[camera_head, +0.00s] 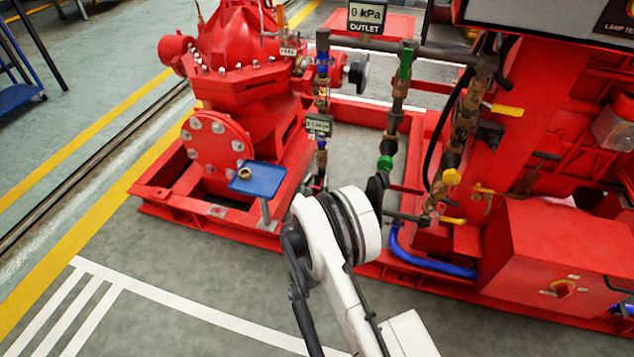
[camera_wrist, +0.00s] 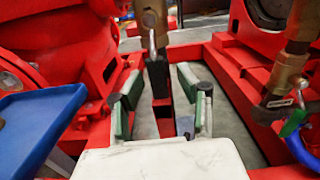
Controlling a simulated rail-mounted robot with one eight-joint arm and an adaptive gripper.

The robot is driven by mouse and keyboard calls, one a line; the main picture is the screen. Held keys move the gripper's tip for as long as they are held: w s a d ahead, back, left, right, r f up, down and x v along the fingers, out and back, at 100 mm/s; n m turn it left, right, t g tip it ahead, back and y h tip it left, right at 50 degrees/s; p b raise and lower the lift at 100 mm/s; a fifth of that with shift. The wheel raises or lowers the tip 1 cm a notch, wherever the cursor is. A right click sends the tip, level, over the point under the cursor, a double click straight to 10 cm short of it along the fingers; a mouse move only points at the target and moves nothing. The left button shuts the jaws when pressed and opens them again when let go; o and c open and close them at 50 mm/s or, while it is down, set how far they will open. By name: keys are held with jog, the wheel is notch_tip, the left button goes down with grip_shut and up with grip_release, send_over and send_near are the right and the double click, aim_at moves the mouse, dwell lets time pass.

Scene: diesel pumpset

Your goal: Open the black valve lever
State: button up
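A black valve lever (camera_wrist: 158,76) hangs down in the upper middle of the wrist view. A silver stem joins it to a brass valve (camera_wrist: 151,14) above. My gripper (camera_wrist: 159,84) is open, with one green-padded finger on each side of the lever in the picture. Gaps show between the lever and both fingers, and I see no contact. I cannot tell how far the lever lies beyond the fingertips. In the head view, my white arm covers the gripper, and I cannot make out the lever clearly.
A blue tray (camera_wrist: 36,128) stands close at the left of my gripper; it also shows in the head view (camera_head: 257,179). A red pump (camera_head: 235,75) rises at the left. Red frame rails surround the area.

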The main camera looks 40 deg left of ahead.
jog(key=v, duration=0.7)
jog(key=shift+s, duration=0.25)
dwell(0.5)
